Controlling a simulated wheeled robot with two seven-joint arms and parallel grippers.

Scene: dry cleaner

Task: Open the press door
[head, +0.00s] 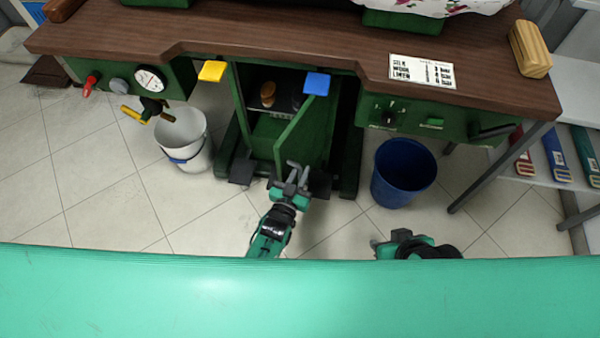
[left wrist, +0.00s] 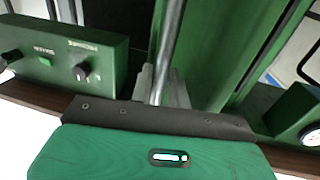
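The press door (head: 302,130) is a green panel under the brown worktop. It stands partly open, swung outward, and part of the cabinet's inside (head: 268,97) shows to its left. My left gripper (head: 291,176) is at the door's near edge. In the left wrist view a metal bar handle (left wrist: 170,45) runs down between the grey fingers of my left gripper (left wrist: 163,90), which appear closed around it. The green door surface (left wrist: 210,50) is beside the bar. My right gripper (head: 380,246) is low at the right, mostly hidden behind my green body, its fingers unclear.
A white bucket (head: 186,140) stands left of the press and a blue bin (head: 403,172) stands right. Dark pedals (head: 243,171) are at the press's foot. A control panel (head: 430,122) hangs under the worktop (head: 480,85). Tiled floor (head: 110,195) is free at the left.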

